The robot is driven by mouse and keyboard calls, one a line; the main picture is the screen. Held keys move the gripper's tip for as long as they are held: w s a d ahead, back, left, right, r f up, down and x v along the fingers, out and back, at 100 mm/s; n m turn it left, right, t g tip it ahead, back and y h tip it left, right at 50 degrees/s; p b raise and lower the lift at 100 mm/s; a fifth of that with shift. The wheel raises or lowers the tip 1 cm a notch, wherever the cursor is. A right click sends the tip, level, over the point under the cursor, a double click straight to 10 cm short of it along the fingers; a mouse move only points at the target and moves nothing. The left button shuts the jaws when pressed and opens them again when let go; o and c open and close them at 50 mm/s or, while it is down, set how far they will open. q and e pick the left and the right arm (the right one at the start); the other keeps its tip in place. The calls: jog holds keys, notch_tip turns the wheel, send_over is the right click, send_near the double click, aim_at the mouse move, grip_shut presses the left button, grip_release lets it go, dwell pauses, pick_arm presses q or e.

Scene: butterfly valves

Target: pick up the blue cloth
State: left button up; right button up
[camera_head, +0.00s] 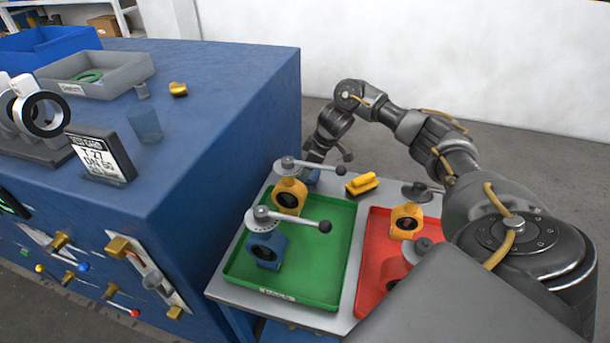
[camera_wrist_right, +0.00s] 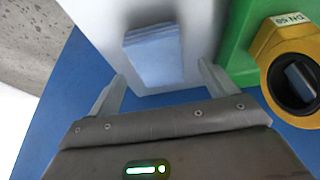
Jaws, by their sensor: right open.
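The blue cloth (camera_wrist_right: 153,50) is a folded, pale blue rectangle lying flat on the light grey table top. In the head view only a small blue piece of the cloth (camera_head: 313,178) shows, behind the yellow valve. My right gripper (camera_wrist_right: 161,72) is open, its two fingers apart on either side of the cloth's near end. Nothing is held between them. My left gripper is not in view.
A green tray (camera_head: 338,281) with a yellow valve (camera_head: 290,196) and a blue valve (camera_head: 267,250) stands close to the cloth. A yellow object (camera_head: 362,184) lies right of it. A red tray (camera_head: 377,262) is further right. The tall blue cabinet (camera_head: 240,95) rises at left.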

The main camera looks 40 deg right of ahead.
jog(key=shift+x, duration=0.9)
jog(key=shift+d+f+p, duration=0.1)
jog(key=shift+f+p, duration=0.15)
jog(key=shift+p, duration=0.05)
jog(key=shift+c, duration=0.5)
jog(key=c, duration=1)
